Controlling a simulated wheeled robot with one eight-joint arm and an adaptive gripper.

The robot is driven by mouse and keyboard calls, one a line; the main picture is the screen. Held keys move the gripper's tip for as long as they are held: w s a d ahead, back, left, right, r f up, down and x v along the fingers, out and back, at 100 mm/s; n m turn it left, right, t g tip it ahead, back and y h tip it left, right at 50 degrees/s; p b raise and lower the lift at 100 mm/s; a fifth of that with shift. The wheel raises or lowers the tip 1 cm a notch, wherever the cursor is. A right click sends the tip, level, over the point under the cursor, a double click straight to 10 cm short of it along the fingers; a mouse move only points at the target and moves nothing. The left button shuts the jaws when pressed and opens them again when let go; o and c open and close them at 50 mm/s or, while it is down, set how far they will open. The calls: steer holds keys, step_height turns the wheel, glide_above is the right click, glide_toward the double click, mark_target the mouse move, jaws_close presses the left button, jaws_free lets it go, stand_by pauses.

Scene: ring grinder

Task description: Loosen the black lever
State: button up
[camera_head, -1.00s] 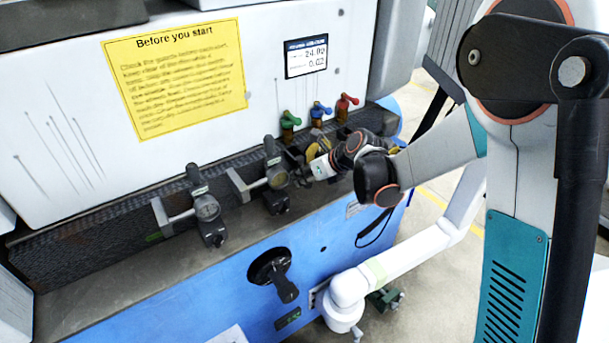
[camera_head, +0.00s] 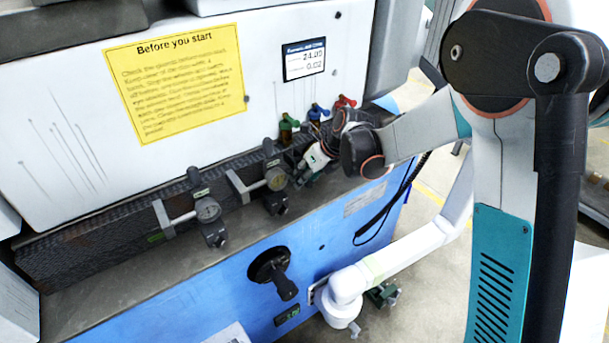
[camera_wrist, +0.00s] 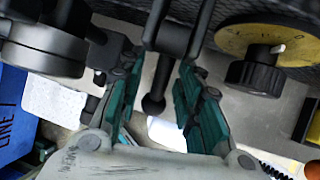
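A black lever with a round ball end (camera_wrist: 154,102) shows in the wrist view, hanging from a dark forked mount. My gripper (camera_wrist: 155,95) is open, with one teal-padded finger on each side of the lever. I see gaps on both sides, so the fingers do not appear closed on it. In the head view my gripper (camera_head: 302,176) is beside the right-hand dial gauge (camera_head: 276,180), at the machine's ledge. The lever cannot be made out there, with my gripper and wrist crowding that spot.
A yellow disc with a black knob (camera_wrist: 255,75) is close on the right in the wrist view. Green (camera_head: 288,122), blue and red valve handles are behind my wrist. A black rotary handle (camera_head: 270,270) is on the blue front.

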steer(key=shift+r, duration=0.15)
steer(key=v, duration=1.1)
steer(key=shift+d+r, duration=0.15)
steer(key=shift+r, duration=0.15)
steer(key=shift+s, duration=0.15)
